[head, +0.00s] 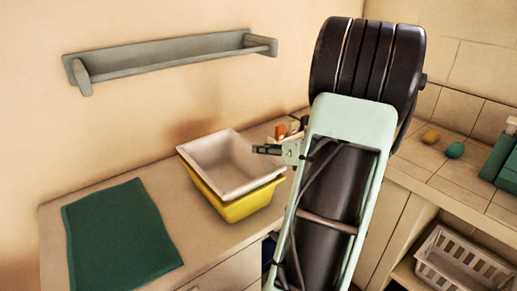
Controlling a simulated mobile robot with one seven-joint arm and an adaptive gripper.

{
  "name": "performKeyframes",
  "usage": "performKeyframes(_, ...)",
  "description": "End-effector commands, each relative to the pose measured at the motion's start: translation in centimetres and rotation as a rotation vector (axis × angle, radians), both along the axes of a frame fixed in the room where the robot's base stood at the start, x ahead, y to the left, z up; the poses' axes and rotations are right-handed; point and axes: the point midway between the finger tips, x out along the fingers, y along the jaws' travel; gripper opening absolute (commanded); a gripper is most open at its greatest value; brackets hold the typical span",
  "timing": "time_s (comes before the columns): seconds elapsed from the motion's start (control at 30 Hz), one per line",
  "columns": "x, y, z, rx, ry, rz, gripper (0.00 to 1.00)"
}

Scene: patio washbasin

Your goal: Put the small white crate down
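A small white crate (227,166) with plain walls sits in or just over a yellow tub (246,207) on the counter. The yellow tub shows below it along the front and left. My gripper (268,150) is at the white crate's right rim, pointing left. My arm hides part of the gripper, and I cannot tell whether its fingers are closed on the rim. I cannot tell whether the white crate rests on the yellow tub or hangs a little above it.
A green mat (120,235) lies on the counter at left, with bare counter between it and the tub. Small orange items (280,131) stand behind my gripper. A wall rack (175,57) hangs above. A slotted white basket (462,262) sits on a low shelf at right.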

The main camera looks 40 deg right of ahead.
Motion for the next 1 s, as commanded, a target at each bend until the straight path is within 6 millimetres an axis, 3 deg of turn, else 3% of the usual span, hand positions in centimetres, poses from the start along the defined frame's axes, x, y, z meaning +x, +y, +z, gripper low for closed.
performKeyframes(0.2,-4.6,0.0,1.9,-0.001,-0.001,-0.003,0.29)
performKeyframes(0.4,-7.1,0.1,2.9,-0.001,-0.001,-0.001,0.29)
performKeyframes(1.0,-7.8,0.2,3.1,0.0,-0.001,0.001,0.29)
